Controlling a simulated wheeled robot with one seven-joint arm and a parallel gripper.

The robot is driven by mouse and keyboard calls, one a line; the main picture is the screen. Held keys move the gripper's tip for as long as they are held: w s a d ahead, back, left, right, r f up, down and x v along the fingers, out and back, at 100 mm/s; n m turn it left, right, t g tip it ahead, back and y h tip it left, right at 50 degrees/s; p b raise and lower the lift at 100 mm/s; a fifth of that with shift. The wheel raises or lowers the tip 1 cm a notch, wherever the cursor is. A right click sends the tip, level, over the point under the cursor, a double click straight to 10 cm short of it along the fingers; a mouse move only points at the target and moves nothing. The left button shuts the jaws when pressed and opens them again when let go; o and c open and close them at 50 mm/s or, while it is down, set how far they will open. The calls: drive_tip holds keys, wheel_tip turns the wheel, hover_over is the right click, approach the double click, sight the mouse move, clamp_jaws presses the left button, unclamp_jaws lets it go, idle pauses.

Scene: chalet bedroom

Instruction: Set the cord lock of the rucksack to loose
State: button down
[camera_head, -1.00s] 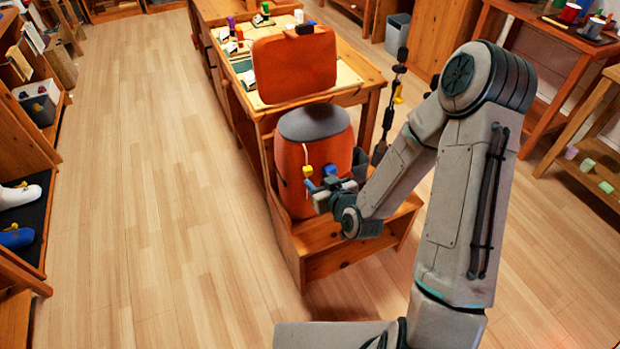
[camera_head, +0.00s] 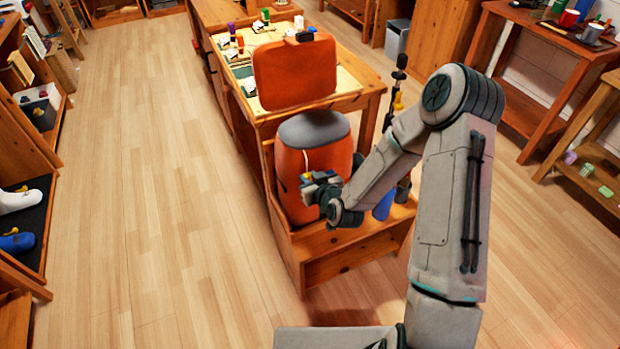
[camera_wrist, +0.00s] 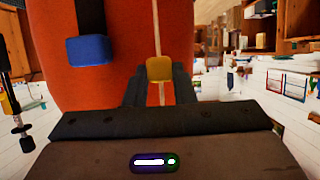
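The orange rucksack (camera_head: 292,165) with a grey top stands upright on a wooden bench; its orange flap (camera_head: 294,75) stands up behind it. In the wrist view, the yellow cord lock (camera_wrist: 159,69) sits on a pale cord (camera_wrist: 156,25) running down the rucksack's front (camera_wrist: 122,45). My gripper (camera_wrist: 160,82) has its two dark fingers close against the lock's left and right sides, with no clear gap seen. A blue buckle (camera_wrist: 88,50) on a dark strap hangs to the left, apart from the fingers.
The wooden bench (camera_head: 345,255) extends below and right of the rucksack. A trekking pole (camera_head: 398,85) and a blue item (camera_head: 384,205) stand to the right. A table (camera_head: 350,98) with small objects is behind. The floor (camera_head: 160,200) at left is clear.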

wheel_tip(320, 180, down, 10)
drive_tip(key=b, duration=0.9)
drive_tip(key=shift+b, duration=0.35)
drive_tip(key=shift+s, duration=0.1)
drive_tip(key=c, duration=1.2)
unclamp_jaws()
drive_tip(key=shift+r, duration=0.1)
drive_tip(key=p+v, duration=1.1)
drive_tip(key=v, duration=0.2)
drive_tip(key=shift+s+d, duration=0.2)
drive_tip(key=shift+s, duration=0.1)
